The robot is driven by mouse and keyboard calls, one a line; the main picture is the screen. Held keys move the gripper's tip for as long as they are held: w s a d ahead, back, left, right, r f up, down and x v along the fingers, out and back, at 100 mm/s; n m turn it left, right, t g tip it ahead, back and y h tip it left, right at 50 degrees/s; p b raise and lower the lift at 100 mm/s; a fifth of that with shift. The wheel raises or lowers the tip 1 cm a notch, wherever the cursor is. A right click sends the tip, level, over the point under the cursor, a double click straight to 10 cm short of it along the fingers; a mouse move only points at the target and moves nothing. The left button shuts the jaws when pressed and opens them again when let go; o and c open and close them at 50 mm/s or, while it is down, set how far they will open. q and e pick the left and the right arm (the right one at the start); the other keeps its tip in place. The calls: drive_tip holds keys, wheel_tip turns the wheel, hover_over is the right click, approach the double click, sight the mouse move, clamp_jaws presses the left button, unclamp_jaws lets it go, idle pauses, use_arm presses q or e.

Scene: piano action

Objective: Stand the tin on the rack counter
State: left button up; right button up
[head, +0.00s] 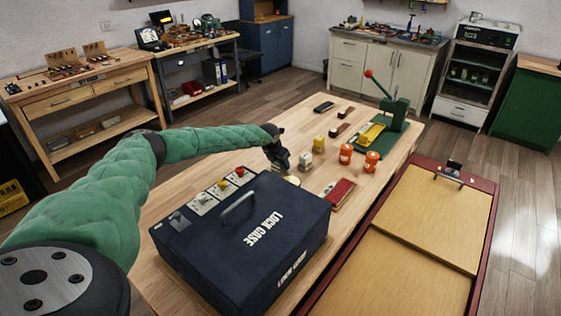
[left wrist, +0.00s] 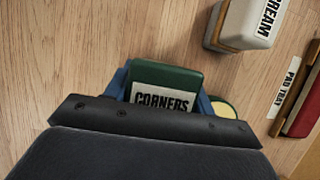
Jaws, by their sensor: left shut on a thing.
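My left gripper (head: 279,158) is over the wooden bench, just behind the dark lock case. In the left wrist view, my left gripper (left wrist: 163,85) is shut on a dark green tin (left wrist: 166,77) with a white label reading CORNERS, one blue finger on each side. Whether the tin touches the bench is unclear. In the head view the tin is hard to make out against the dark gripper. No surface is marked as the rack counter; a shelved unit (head: 473,73) and a green cabinet with a wooden top (head: 541,66) stand at the back right. My right gripper is not in view.
The lock case (head: 240,235) fills the bench's near end. A cream tin (head: 305,161), a yellow tin (head: 319,145), orange jars (head: 346,153) and a red pad tray (head: 341,192) stand close by. A red-framed board cart (head: 430,230) is on the right; floor beyond is clear.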

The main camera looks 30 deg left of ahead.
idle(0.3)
use_arm(q)
drive_tip(key=o, duration=1.2)
drive_tip(key=shift+c, duration=0.2)
drive_tip(key=shift+r, duration=0.1)
